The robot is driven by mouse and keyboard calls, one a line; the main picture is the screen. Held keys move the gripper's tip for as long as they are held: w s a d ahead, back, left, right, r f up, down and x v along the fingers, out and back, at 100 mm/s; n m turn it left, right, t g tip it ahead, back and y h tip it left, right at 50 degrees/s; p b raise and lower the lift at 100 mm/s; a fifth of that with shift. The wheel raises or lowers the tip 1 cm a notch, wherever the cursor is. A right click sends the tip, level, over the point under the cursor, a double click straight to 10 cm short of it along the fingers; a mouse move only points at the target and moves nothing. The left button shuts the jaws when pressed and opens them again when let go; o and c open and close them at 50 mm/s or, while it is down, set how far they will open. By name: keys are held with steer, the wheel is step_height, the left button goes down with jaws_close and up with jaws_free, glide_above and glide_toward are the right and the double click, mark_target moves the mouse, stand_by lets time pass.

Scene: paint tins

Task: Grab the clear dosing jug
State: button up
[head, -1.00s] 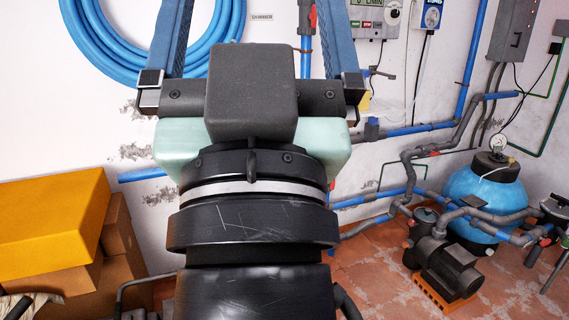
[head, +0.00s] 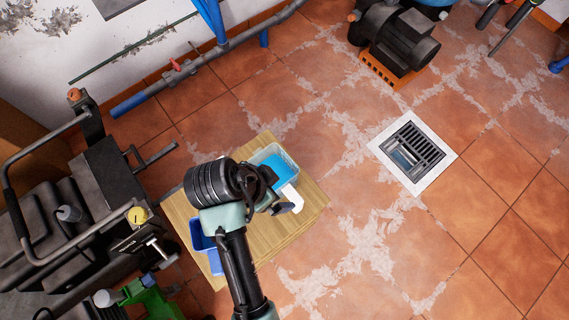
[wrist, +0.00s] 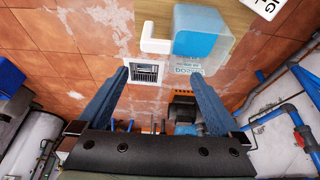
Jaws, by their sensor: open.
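The clear dosing jug (head: 272,155) stands on a small wooden table and has blue contents. In the wrist view the jug (wrist: 198,40) is at the top, with a white handle (wrist: 155,40) on its left and lettering on its wall. My gripper (wrist: 158,76) is open, with its two blue fingers apart and nothing between them. The jug lies beyond the fingertips, nearer the right finger.
The wooden table (head: 300,212) also holds a blue container (head: 203,240), partly hidden by my arm. Dark equipment with bent metal handles (head: 100,200) stands close on the left. A pump (head: 395,40) and a floor drain (head: 412,150) lie to the right, with open tiled floor around.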

steer(key=b, duration=0.2)
glide_above(294, 191)
steer(key=s+a, duration=0.2)
steer(key=a, duration=0.1)
step_height(294, 191, down, 6)
steer(key=x, duration=0.2)
steer(key=b+x, duration=0.1)
steer(key=x, duration=0.1)
steer(key=b+x, duration=0.1)
steer(key=x, duration=0.1)
steer(key=shift+d, duration=0.35)
steer(key=c, duration=1.6)
steer(key=shift+w+r, duration=0.1)
steer(key=shift+r, duration=0.05)
